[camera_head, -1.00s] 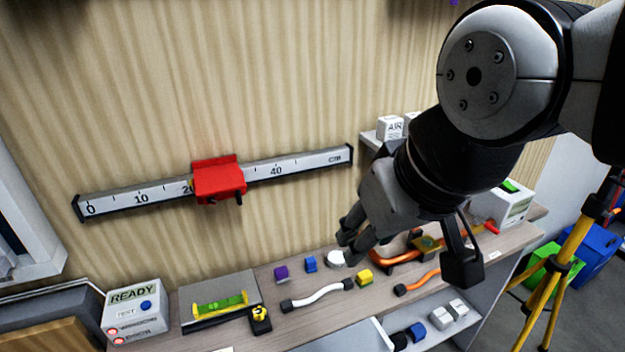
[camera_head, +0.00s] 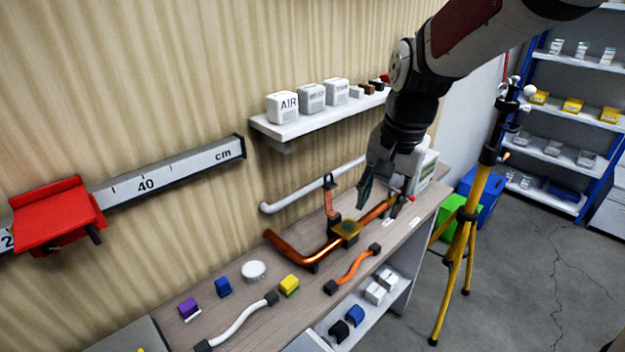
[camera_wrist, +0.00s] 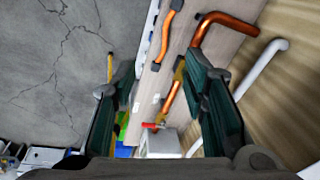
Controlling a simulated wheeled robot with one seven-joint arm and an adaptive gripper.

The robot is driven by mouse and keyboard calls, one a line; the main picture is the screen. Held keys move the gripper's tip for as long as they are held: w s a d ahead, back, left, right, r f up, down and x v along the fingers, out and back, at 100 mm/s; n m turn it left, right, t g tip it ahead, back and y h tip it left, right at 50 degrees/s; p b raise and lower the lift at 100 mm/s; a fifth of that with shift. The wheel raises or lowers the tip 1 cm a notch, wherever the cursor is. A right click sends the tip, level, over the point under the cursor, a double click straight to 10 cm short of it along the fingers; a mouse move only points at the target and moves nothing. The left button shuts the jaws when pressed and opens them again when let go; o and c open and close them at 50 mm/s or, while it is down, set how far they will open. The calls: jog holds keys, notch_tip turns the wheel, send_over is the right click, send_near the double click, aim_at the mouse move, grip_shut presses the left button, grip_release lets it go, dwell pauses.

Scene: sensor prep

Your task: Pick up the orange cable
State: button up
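The orange cable (camera_head: 353,268) lies on the wooden bench top, a short curved piece with dark end plugs. It also shows in the wrist view (camera_wrist: 169,32), at the upper middle between the fingers. My gripper (camera_head: 383,190) is above the far right part of the bench, beyond the cable and apart from it. In the wrist view its two green-padded fingers (camera_wrist: 160,108) are spread wide with nothing held between them.
A copper pipe (camera_head: 310,254) with a brass block (camera_head: 346,232) runs behind the cable. A white cable (camera_head: 238,322), a yellow block (camera_head: 289,284) and a white disc (camera_head: 253,271) lie to the left. A yellow tripod (camera_head: 470,245) stands right of the bench (camera_head: 412,232).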

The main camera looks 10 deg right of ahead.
jog(key=w+f+m+g+b, duration=0.2)
jog(key=w+f+m, duration=0.1)
jog(key=w+f, duration=0.8)
send_over(355, 264)
jog(key=shift+h, duration=0.3)
notch_tip(355, 264, down, 10)
jog(key=shift+w+d+f, duration=0.1)
jog(key=shift+d, duration=0.05)
jog(key=shift+a+f+p, duration=0.2)
jog(key=shift+f+p, duration=0.2)
jog(key=shift+f, duration=2.45)
grip_shut()
